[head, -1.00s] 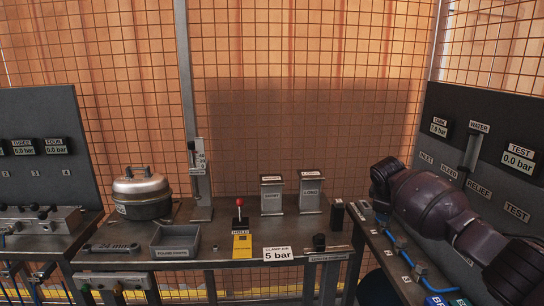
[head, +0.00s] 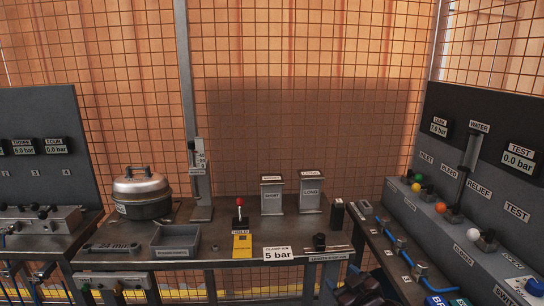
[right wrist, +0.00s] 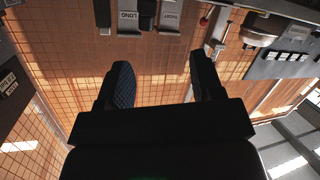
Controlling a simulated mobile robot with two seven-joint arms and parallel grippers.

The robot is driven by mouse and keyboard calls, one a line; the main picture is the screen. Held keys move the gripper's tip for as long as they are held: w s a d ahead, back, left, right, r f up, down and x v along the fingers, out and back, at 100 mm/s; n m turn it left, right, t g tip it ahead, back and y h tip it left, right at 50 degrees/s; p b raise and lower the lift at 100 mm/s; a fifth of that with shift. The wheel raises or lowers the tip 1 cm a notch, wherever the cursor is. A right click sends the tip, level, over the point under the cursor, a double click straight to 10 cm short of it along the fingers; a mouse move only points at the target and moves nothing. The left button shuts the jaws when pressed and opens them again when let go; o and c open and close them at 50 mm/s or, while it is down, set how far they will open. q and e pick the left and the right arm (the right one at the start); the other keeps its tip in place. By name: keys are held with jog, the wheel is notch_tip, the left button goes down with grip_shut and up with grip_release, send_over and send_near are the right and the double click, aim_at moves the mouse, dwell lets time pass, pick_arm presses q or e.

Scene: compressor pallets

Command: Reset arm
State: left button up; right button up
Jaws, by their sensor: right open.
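My right gripper (head: 362,290) shows dark at the bottom edge of the head view, just in front of the bench's right part, cut off by the frame. The right wrist view shows its two textured fingers (right wrist: 163,78) spread wide apart with nothing between them. The rest of the right arm is out of the head view. My left arm and gripper are not in view.
The steel bench carries a silver pot (head: 141,194), a grey tray (head: 175,242), a red-knobbed lever (head: 240,213) and the SHORT (head: 271,196) and LONG (head: 310,194) blocks. A dark valve panel (head: 470,215) with blue hose fittings (head: 398,244) stands at the right.

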jog(key=s+d+f+m+g+h, duration=0.1)
jog(key=s+f, duration=0.4)
jog(key=s, duration=0.6)
jog(key=s+d+f+m+g+h, duration=0.1)
jog(key=s+d+f, duration=0.4)
jog(key=s, duration=0.6)
jog(key=s+d+f+m+g+h, duration=0.1)
jog(key=s+d+f+m+h, duration=0.1)
jog(key=s+f, duration=0.5)
jog(key=s+d+m, duration=0.1)
jog(key=s+m, duration=0.1)
jog(key=s, duration=0.2)
jog(key=shift+d+g+h, duration=0.3)
jog(key=shift+d, duration=0.1)
jog(key=shift+w, duration=0.1)
